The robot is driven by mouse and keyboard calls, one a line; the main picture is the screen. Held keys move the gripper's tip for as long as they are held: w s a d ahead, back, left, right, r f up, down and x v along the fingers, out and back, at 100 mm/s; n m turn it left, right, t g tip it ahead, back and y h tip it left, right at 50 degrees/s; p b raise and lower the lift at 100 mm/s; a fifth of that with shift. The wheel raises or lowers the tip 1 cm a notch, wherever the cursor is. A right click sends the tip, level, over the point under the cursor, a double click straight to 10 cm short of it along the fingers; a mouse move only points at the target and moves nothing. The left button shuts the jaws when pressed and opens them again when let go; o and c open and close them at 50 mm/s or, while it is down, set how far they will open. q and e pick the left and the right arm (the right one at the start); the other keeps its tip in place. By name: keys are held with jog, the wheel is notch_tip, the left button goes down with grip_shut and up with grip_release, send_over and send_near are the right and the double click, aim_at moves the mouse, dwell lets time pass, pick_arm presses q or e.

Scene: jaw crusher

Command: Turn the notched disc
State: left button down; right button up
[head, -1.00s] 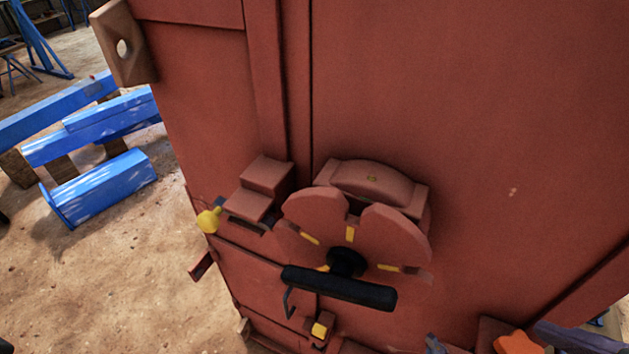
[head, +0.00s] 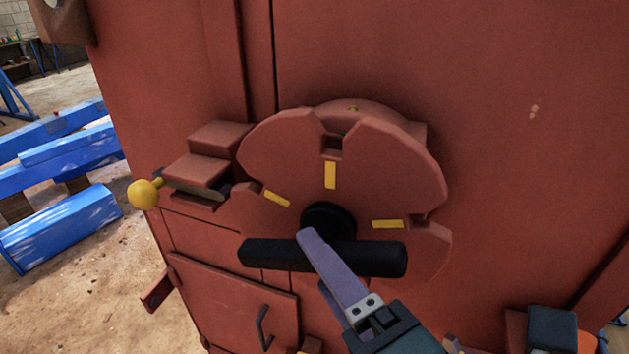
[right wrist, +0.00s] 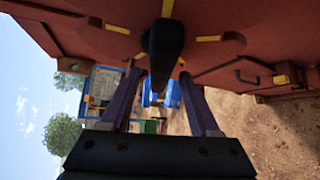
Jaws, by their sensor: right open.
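The notched disc (head: 395,165) is a rust-red wheel with yellow marks on the front of the red machine. A black hub (head: 328,222) sits at its centre, and a black bar handle (head: 375,258) lies nearly level across its lower part. My right gripper (head: 316,262) is open at the middle of the bar; one purple finger overlaps the bar and the other is partly hidden below it. In the right wrist view the bar (right wrist: 164,50) points between the two spread fingers (right wrist: 160,75); I cannot tell whether they touch it. My left gripper is not in view.
A stepped red block with a yellow ball knob (head: 143,194) sits left of the disc. Below it is a small red door with a black handle (head: 263,328).

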jog(key=shift+x, duration=2.8)
jog(key=shift+c, duration=0.4)
grip_shut()
